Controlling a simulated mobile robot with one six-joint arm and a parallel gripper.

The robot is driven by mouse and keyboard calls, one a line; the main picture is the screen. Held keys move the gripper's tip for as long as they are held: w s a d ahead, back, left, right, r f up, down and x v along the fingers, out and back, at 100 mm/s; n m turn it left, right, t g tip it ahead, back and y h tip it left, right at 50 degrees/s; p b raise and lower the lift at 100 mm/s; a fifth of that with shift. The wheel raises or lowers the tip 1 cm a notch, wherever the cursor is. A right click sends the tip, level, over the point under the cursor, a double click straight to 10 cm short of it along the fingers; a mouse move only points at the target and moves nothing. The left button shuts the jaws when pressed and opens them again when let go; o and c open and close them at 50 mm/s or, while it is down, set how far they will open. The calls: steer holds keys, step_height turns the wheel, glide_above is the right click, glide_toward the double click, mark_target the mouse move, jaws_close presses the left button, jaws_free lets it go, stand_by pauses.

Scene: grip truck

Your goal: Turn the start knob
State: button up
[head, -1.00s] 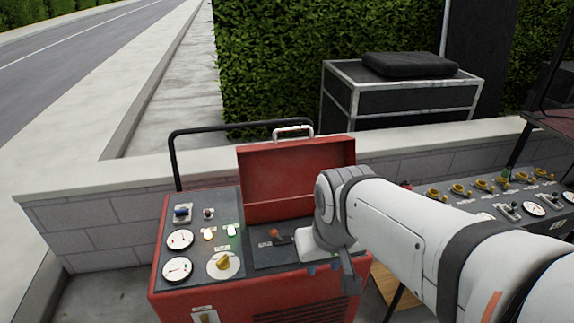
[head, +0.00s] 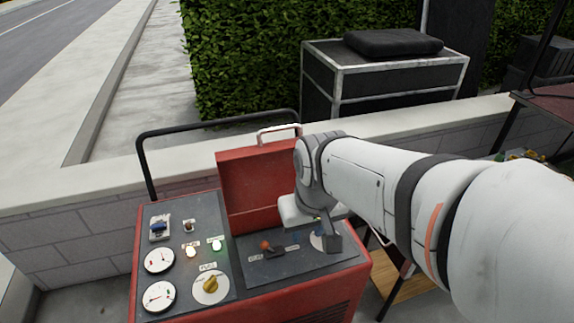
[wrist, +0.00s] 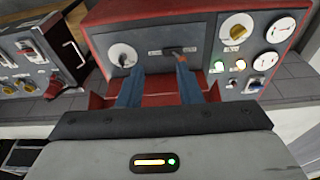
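The red generator's open-lid panel (head: 262,266) carries a lever with an orange tip (head: 265,245) and a white round dial (head: 316,241). The dial is partly hidden behind my gripper in the head view. In the wrist view, the dial with its small knob (wrist: 122,55) is at the left and the lever (wrist: 180,51) is right of it. I cannot read which control is labelled start. A yellow fuel knob (head: 210,284) sits on the left panel. My gripper (wrist: 160,66) is open, its blue fingers apart and empty, just in front of the dial and lever.
The raised red lid (head: 258,180) stands behind the panel. Gauges (head: 160,297) and lit amber and green lamps (head: 217,245) are on the left panel. A black handle bar (head: 200,125) and low wall (head: 90,180) lie behind. Another control box (wrist: 35,55) shows in the wrist view.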

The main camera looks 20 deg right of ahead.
steer(key=w+d+f, duration=0.4)
steer(key=w+f, duration=0.1)
steer(key=f, duration=0.1)
steer(key=w+d+f+g, duration=0.1)
steer(key=w+d+f, duration=0.4)
steer(key=w, duration=0.1)
steer(key=w+d+f+g, duration=0.1)
steer(key=w+d+f, duration=0.3)
steer(key=w+f, duration=0.2)
steer(key=shift+w+d+f, duration=0.25)
steer(key=shift+d+f, duration=0.1)
steer(key=shift+w+d+f, duration=0.1)
steer(key=shift+f, duration=0.25)
step_height(320, 180, down, 8)
steer(key=shift+r, duration=0.15)
steer(key=shift+c, duration=0.3)
jaws_close()
